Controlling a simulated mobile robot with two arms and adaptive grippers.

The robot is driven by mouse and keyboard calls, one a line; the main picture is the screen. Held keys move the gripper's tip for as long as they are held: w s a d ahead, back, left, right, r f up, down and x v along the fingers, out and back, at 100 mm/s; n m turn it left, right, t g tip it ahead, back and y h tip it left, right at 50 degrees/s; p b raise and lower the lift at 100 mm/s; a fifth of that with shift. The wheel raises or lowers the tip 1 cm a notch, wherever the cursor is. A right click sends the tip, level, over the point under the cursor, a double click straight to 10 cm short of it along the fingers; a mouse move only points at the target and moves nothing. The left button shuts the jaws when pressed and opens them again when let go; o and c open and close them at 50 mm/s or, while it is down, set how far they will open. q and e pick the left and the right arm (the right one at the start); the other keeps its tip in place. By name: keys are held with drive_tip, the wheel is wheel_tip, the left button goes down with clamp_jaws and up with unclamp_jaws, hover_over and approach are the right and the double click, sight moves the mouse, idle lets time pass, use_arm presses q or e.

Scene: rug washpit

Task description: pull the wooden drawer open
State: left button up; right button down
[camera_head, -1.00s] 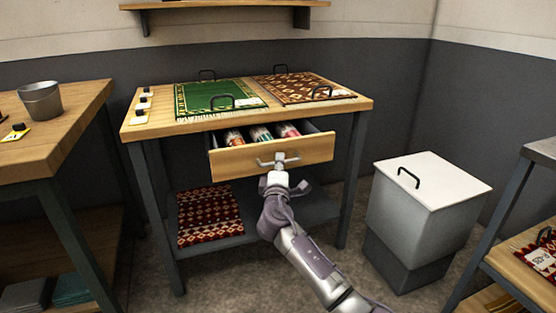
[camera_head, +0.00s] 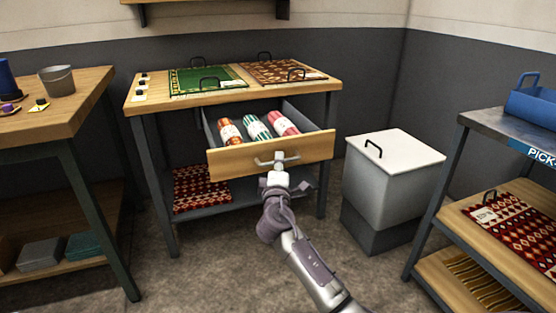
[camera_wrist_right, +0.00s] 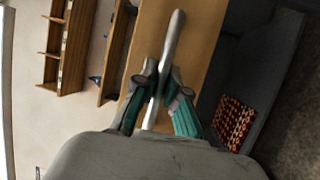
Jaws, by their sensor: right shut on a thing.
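The wooden drawer (camera_head: 238,160) under the middle table is pulled well out. Inside it lie several rolled items with white bands (camera_head: 257,127), in orange, green and red. A light metal handle (camera_head: 265,163) is on its front. My right gripper (camera_head: 279,165) is shut on the handle. In the right wrist view the handle (camera_wrist_right: 174,38) runs between the fingers, with the wooden front behind it. My left gripper is not in view.
The table (camera_head: 325,87) holds a green rug (camera_head: 205,79) and a brown rug (camera_head: 275,71). A white lidded bin (camera_head: 390,185) stands to its right. Benches stand at the left (camera_head: 50,130) and right (camera_head: 440,197). The floor in front is clear.

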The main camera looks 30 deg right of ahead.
drive_tip(key=shift+s, duration=0.25)
drive_tip(key=c, duration=1.2)
unclamp_jaws()
drive_tip(key=v, duration=1.2)
drive_tip(key=shift+a, duration=0.15)
